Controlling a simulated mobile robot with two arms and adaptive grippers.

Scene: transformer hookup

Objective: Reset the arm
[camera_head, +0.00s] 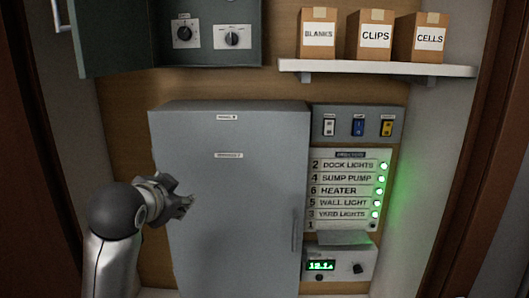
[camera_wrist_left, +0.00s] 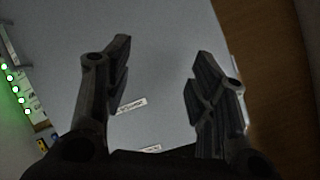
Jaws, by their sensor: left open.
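My left gripper (camera_head: 182,203) is in front of the left side of a closed grey cabinet (camera_head: 235,190) in the head view. In the left wrist view my left gripper (camera_wrist_left: 160,80) has its two dark fingers spread apart with nothing between them. The grey cabinet door (camera_wrist_left: 150,60) fills the background behind the fingers. Whether the fingers touch the door cannot be told, but a gap seems to show. My right gripper is not in view.
A dark green box with an open door (camera_head: 110,35) and two dials is at upper left. A shelf (camera_head: 375,69) holds three cartons. A switch panel (camera_head: 358,127), a label board with green lights (camera_head: 345,190) and a small display unit (camera_head: 340,264) stand right of the cabinet.

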